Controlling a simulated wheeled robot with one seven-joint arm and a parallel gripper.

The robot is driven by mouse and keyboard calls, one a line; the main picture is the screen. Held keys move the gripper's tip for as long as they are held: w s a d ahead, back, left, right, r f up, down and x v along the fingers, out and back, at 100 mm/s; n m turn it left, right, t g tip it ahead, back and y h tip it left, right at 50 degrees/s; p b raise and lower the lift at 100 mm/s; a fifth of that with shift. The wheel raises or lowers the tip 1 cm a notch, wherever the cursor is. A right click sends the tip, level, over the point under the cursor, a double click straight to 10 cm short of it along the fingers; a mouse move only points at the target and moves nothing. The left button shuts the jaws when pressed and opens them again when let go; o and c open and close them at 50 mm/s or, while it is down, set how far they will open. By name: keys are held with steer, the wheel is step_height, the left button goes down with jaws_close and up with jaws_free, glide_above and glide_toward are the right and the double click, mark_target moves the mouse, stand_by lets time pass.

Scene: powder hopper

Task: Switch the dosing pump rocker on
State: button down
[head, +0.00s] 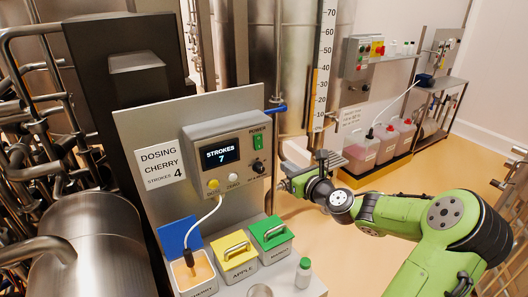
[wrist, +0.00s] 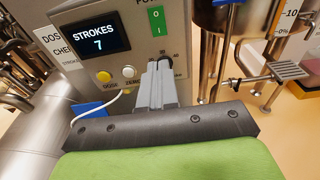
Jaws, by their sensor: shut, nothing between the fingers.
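The green rocker (head: 258,141) sits under the word POWER at the upper right of the grey dosing pump box (head: 200,136). It also shows at the top of the wrist view (wrist: 156,27); which side is pressed in, I cannot tell. The pump display (head: 220,154) is lit and reads STROKES 7. My gripper (head: 284,185) is shut and empty, to the right of and below the rocker in the head view. In the wrist view its fingertips (wrist: 160,62) appear below the rocker and partly cover the black dial (wrist: 166,65). Contact with the box is not visible.
A yellow button (head: 213,185) and a white button (head: 233,178) sit below the display. Below stand an open tub (head: 195,284) with a hose, yellow (head: 234,262) and green (head: 272,236) lidded tubs, and a small bottle (head: 303,272). A sign (head: 160,164) reads DOSING CHERRY STROKES 4.

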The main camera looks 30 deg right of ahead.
mark_target(260, 149)
steer(key=w, duration=0.4)
steer(key=w+f+p, duration=0.1)
steer(key=w, duration=0.7)
steer(key=shift+w+d+f+p, duration=0.2)
steer(key=shift+w+d+p, duration=0.1)
steer(key=shift+w, duration=0.05)
steer(key=shift+w+d+f, duration=0.1)
steer(key=shift+w, duration=0.3)
steer(key=shift+s, duration=0.1)
steer(key=shift+f+b, duration=0.25)
steer(key=shift+b, duration=0.2)
steer(key=shift+w+r+t, duration=0.2)
steer(key=shift+w+t, duration=0.05)
steer(key=shift+t, duration=0.05)
steer(key=shift+f, duration=0.1)
